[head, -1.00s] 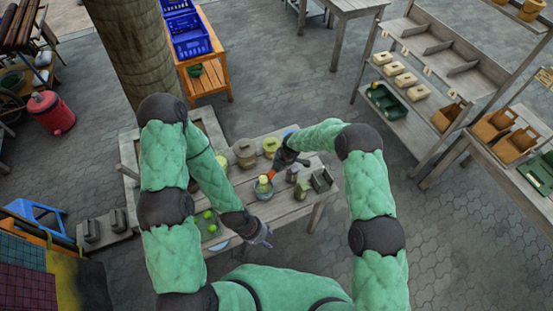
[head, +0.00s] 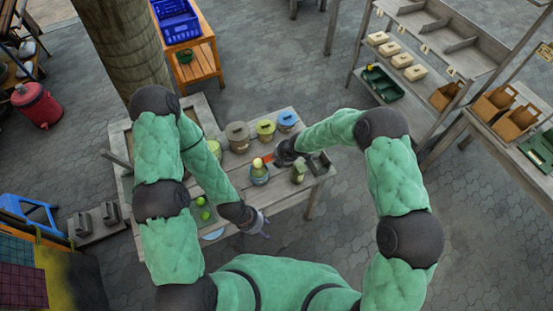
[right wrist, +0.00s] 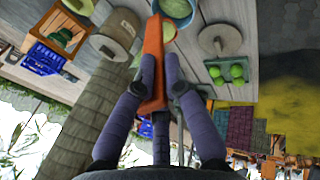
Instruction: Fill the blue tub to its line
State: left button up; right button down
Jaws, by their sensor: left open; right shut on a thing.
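My right gripper (head: 286,153) is shut on an orange-handled tool (right wrist: 153,55). The tool also shows as a small orange strip in the head view (head: 267,158), just right of a bluish-green tub (head: 259,178). This seems to be the blue tub. Something yellow-green shows at its top; whether this is in the tub or on the tool I cannot tell. The line and fill level are too small to see. A teal round vessel (right wrist: 175,9) shows beyond the tool in the right wrist view. My left gripper (head: 263,226) is open and empty at the table's front edge.
Along the table's back stand a beige pot (head: 237,135), a yellow-green pot (head: 265,128) and a blue lidded pot (head: 287,121). A green tray (head: 202,214) with green balls lies front left. Small containers (head: 298,174) stand at the right. A tree trunk (head: 128,45) rises behind.

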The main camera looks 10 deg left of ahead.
jog(key=s+d+f+t+y+b, duration=0.4)
jog(key=f+b, duration=0.5)
jog(key=b, duration=3.5)
jog(key=shift+s+d+f+n+t+y, duration=0.2)
jog(key=shift+s+n+t+y, duration=0.15)
jog(key=shift+s+t, duration=0.95)
jog(key=shift+w, duration=0.1)
